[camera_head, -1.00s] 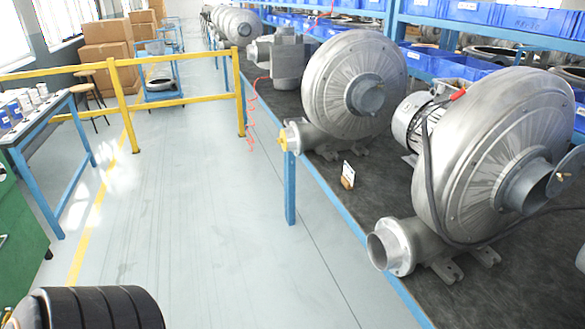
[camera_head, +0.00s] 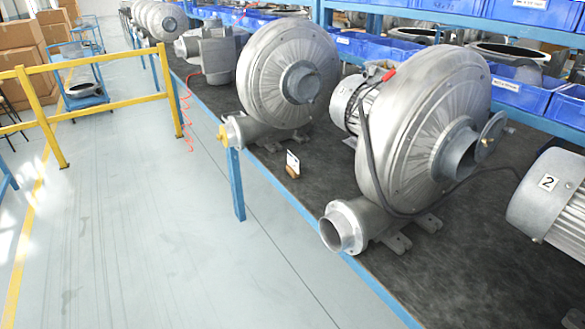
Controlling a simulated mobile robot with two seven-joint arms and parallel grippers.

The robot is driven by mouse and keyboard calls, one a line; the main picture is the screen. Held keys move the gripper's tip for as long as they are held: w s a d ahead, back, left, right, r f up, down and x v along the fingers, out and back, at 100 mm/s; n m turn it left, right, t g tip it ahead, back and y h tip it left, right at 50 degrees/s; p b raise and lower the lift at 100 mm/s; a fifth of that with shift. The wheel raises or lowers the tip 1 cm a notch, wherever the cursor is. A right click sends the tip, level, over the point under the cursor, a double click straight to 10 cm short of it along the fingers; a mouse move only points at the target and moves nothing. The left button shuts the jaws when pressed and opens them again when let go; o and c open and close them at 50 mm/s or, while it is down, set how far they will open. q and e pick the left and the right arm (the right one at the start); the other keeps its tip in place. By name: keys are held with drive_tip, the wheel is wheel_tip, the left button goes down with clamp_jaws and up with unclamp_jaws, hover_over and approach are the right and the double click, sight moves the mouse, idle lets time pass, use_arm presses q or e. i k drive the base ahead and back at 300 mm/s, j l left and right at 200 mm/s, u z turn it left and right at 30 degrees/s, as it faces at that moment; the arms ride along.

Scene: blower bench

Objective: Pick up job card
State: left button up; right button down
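The job card (camera_head: 293,160) is a small white card upright in a brown holder (camera_head: 292,172). It stands on the dark top of the blue-legged bench (camera_head: 300,215), near the front edge, between two large grey blowers. Neither of my grippers shows in the head view.
The near blower (camera_head: 425,130) stands right of the card, its outlet pipe (camera_head: 345,225) at the bench edge. The farther blower (camera_head: 285,75) stands behind left. A motor marked 2 (camera_head: 548,184) is at right. A yellow railing (camera_head: 95,120) crosses the floor at left. The front floor (camera_head: 150,240) is clear.

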sight(292, 168)
drive_tip(key=i+j+z, duration=0.15)
drive_tip(key=i+j, duration=0.25)
drive_tip(key=i+j+z, duration=0.15)
drive_tip(key=i+j, duration=0.3)
drive_tip(key=i+j+z, duration=0.15)
drive_tip(key=i+j, duration=0.2)
drive_tip(key=j, duration=0.15)
drive_tip(key=i+j+z, duration=0.15)
drive_tip(key=i+j, duration=0.25)
drive_tip(key=j, duration=0.1)
